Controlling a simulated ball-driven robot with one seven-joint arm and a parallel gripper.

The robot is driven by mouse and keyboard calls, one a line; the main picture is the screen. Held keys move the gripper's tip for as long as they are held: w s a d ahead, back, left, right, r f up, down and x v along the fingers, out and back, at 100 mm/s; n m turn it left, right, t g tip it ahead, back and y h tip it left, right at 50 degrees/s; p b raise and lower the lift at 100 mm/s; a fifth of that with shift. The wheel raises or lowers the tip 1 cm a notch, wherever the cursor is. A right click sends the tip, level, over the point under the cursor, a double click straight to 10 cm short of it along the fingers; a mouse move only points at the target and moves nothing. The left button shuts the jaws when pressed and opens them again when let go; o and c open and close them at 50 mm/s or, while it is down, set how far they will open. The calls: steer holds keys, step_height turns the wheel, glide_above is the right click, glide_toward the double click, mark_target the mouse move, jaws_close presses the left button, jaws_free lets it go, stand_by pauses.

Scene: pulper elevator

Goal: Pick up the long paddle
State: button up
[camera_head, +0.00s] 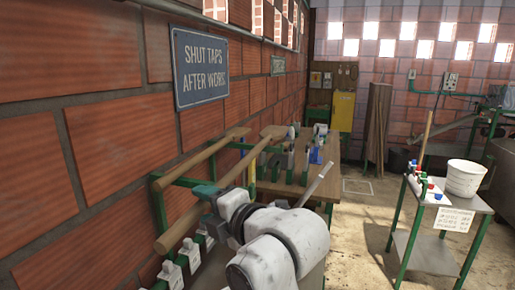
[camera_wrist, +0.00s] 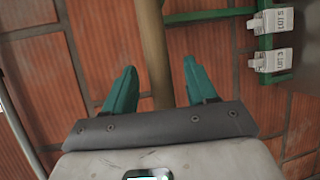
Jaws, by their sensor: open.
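A long wooden paddle (camera_head: 233,171) lies on a green rack beside the brick wall, its wider end pointing away from me. A second wooden pole (camera_head: 200,158) lies nearer the wall. My gripper (camera_head: 205,190) is at the near part of the long paddle. In the wrist view, the wooden shaft (camera_wrist: 153,45) runs between the two teal fingers of my gripper (camera_wrist: 160,68). The fingers are apart, with a gap on both sides of the shaft. Whether the shaft is at fingertip depth I cannot tell.
Green rack bars (camera_wrist: 210,15) cross near the fingers. A wooden workbench (camera_head: 290,190) stands beyond the rack. A small table (camera_head: 430,255) with a white bucket (camera_head: 465,179) stands at right. Floor between them is clear.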

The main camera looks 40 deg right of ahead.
steer(key=shift+x, duration=0.9)
steer(key=shift+d, duration=0.1)
jaws_close()
